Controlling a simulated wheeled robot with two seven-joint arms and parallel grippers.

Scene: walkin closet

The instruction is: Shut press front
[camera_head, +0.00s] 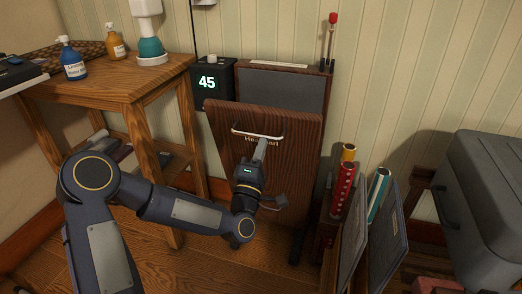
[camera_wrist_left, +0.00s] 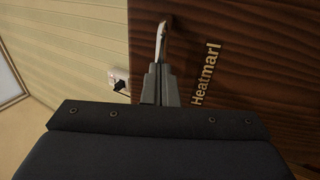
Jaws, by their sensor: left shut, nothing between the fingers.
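The press has a dark wood front panel (camera_head: 290,170) with gold lettering. The panel leans out at the top, with a gap between it and the grey back board (camera_head: 284,88). A pale metal bar handle (camera_head: 245,133) runs across the panel near its top. My left gripper (camera_head: 261,143) is shut and empty in front of the panel, its tips just below the handle. In the left wrist view, the closed fingers (camera_wrist_left: 161,72) point at the end of the handle (camera_wrist_left: 161,38), beside the lettering. I cannot tell whether they touch. My right gripper is out of view.
A black box showing 45 (camera_head: 208,83) is beside the press. A wooden table (camera_head: 120,82) with bottles (camera_head: 73,62) stands left. Rolled tubes (camera_head: 343,190) and leaning boards (camera_head: 378,225) crowd the right, before a grey case (camera_head: 485,195). Bare floor (camera_head: 200,262) shows below my arm.

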